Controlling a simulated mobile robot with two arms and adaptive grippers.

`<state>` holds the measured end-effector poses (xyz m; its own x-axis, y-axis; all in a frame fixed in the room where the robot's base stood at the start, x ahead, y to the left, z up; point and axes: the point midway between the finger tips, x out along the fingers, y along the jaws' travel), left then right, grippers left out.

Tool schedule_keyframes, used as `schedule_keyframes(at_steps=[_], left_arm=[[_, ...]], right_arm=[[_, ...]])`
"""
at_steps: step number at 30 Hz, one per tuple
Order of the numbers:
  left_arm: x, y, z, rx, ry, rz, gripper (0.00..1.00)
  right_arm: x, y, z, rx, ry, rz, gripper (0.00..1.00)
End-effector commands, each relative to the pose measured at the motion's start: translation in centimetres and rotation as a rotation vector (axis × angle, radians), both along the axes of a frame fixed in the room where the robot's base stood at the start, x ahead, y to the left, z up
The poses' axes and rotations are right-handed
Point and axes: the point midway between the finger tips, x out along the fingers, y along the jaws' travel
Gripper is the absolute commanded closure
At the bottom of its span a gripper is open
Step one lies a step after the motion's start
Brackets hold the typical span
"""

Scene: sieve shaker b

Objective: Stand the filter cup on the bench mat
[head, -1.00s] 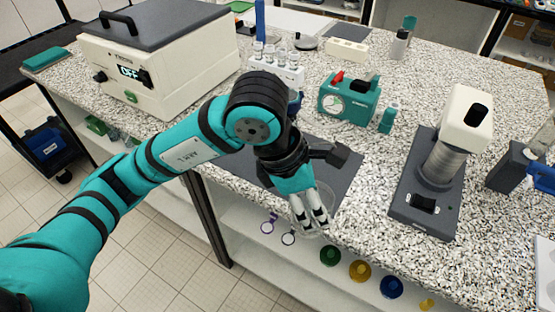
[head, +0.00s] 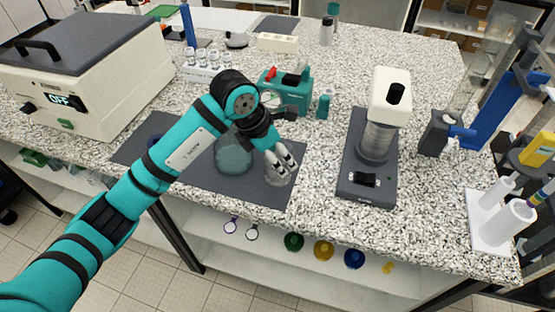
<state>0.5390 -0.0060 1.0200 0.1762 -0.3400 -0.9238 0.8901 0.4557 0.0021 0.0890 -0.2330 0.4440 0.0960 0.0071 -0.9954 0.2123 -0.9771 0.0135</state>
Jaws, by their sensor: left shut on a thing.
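My left gripper (head: 285,167) is shut on a clear, see-through cup (head: 280,180), which I take to be the filter cup. The cup is faint, and its upper part is hidden by the fingers. It is over the right part of the dark grey bench mat (head: 215,184), near the mat's right edge. I cannot tell whether its base touches the mat. My right gripper is not in view.
A translucent teal round vessel (head: 233,155) is on the mat, left of the gripper. Behind are a teal pump-like device (head: 292,88) and a vial rack (head: 207,70). A grey-based machine (head: 367,185) stands right of the mat, with bare speckled bench between.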

Motion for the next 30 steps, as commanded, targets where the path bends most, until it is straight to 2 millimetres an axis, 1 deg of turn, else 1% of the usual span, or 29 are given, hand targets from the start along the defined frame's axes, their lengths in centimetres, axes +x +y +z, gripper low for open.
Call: schedule_keyframes(at_steps=[2,6,9,17,20,21,26,30], left_arm=[[0.1,0.0,-0.6,0.000,0.005,0.000,0.75],[0.0,0.0,-2.5,0.000,0.006,0.000,0.75],[0.0,0.0,-3.4,0.000,0.002,0.000,0.75],[0.1,0.0,-3.6,0.001,0.000,0.000,0.75],[0.1,0.0,-4.0,0.001,0.000,0.000,0.75],[0.1,0.0,-3.8,0.001,0.000,0.000,0.37],[0.1,0.0,-3.8,0.000,0.001,0.000,0.17],[0.1,0.0,-3.8,0.000,0.001,0.000,0.17]], right_arm=[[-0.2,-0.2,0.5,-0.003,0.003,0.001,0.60],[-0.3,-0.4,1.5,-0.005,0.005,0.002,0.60],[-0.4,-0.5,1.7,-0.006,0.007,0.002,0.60],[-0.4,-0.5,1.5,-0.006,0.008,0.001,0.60],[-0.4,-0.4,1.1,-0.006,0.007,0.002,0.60],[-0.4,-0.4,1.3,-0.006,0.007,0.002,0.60],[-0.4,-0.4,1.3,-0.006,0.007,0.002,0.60],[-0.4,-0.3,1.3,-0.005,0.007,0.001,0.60]])
